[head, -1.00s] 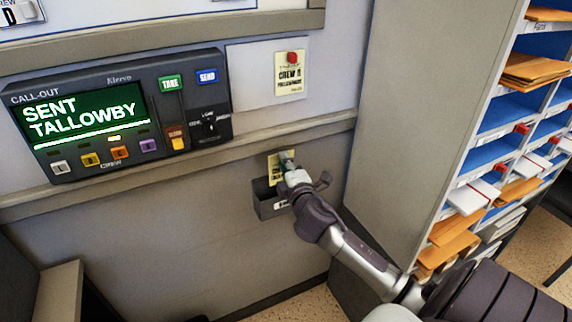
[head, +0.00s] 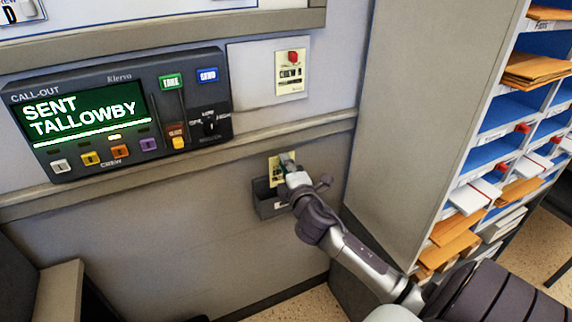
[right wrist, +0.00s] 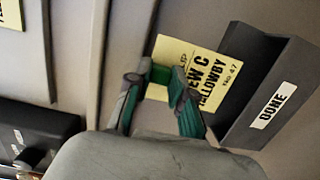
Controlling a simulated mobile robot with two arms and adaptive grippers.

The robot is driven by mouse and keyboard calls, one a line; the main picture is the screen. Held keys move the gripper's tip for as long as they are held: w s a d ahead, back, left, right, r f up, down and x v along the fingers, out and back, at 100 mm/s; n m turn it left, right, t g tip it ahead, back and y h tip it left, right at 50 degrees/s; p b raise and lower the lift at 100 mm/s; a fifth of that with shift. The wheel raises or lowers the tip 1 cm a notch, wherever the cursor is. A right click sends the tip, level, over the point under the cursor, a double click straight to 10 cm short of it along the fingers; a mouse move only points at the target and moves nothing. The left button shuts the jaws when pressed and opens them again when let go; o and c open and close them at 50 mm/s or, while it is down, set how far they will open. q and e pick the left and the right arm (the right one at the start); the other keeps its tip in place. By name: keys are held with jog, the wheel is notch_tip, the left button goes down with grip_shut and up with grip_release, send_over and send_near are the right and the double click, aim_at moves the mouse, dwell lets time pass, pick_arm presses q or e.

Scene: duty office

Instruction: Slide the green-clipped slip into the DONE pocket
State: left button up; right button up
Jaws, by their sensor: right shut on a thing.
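The yellow slip (right wrist: 200,75) shows in the right wrist view with a green clip (right wrist: 160,73) at its edge. My right gripper (right wrist: 158,82) is shut on the clip. In the head view, my right gripper (head: 287,165) holds the slip (head: 273,171) upright against the wall, just above the dark DONE pocket (head: 266,205). In the right wrist view the pocket (right wrist: 285,75) carries a white DONE label. The slip's lower edge meets the pocket's mouth; I cannot tell how much is inside. My left gripper is out of view.
A call-out panel (head: 120,115) reading SENT TALLOWBY is on the wall at the left. A red-clipped slip (head: 290,75) hangs above the wall rail (head: 300,125). A shelf unit (head: 400,130) with envelopes stands close to my arm on the right.

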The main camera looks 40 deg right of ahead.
pick_arm(q)
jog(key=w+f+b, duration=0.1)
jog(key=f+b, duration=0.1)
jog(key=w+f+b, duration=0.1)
jog(key=b, duration=0.1)
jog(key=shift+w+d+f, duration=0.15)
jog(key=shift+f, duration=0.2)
dwell(1.0)
jog(key=shift+b, duration=0.3)
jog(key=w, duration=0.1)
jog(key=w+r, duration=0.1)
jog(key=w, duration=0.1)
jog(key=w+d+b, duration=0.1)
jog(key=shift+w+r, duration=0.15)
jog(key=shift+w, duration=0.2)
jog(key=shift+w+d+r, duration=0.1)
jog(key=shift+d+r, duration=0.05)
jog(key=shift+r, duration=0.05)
